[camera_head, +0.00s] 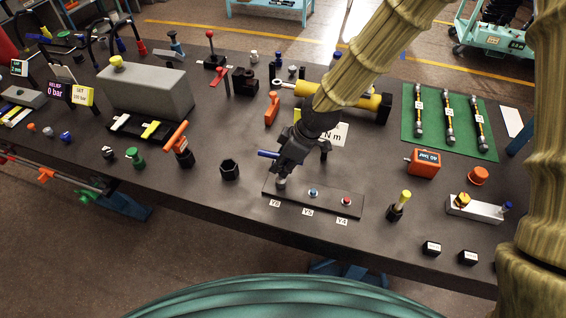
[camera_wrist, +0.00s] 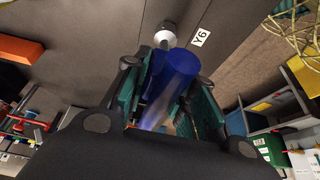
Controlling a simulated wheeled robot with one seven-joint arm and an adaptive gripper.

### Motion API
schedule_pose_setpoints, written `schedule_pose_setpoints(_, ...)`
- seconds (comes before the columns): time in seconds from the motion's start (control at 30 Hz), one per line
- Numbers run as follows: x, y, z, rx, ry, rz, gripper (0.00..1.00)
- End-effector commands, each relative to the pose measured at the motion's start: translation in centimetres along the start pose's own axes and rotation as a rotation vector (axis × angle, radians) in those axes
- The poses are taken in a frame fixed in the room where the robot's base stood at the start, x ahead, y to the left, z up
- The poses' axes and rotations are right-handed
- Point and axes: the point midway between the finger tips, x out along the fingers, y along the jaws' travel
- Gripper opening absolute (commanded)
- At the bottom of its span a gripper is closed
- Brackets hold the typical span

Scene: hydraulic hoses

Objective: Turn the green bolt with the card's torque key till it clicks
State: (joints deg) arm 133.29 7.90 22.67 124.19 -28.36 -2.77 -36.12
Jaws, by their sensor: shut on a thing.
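My gripper (camera_head: 285,168) is shut on a blue-handled key, whose handle (camera_head: 267,154) sticks out to its left. In the wrist view the blue handle (camera_wrist: 178,75) lies between the fingers of my gripper (camera_wrist: 165,95). A pale metal round piece (camera_head: 281,182) is below the gripper at the Y6 end of the dark bolt plate (camera_head: 328,202); it also shows in the wrist view (camera_wrist: 166,36). I cannot tell whether key and bolt touch. No green shows on this bolt. The other bolts are blue at Y5 (camera_head: 313,193) and red at Y4 (camera_head: 346,201). The card (camera_head: 338,133) reads "N m"; its number is hidden.
An orange-handled key (camera_head: 177,137) and a yellow-handled key (camera_head: 403,198) stand in black holders. A black holder (camera_head: 229,169) left of the plate is empty. A green-capped fitting (camera_head: 135,157) stands further left. An orange box (camera_head: 424,163) is to the right.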

Motion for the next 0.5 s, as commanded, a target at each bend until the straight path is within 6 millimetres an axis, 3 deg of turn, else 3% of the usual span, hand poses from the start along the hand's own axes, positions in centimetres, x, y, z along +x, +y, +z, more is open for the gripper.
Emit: schedule_pose_setpoints(0.5,0.03,-0.12,0.01,0.157,-0.001,0.066,0.00)
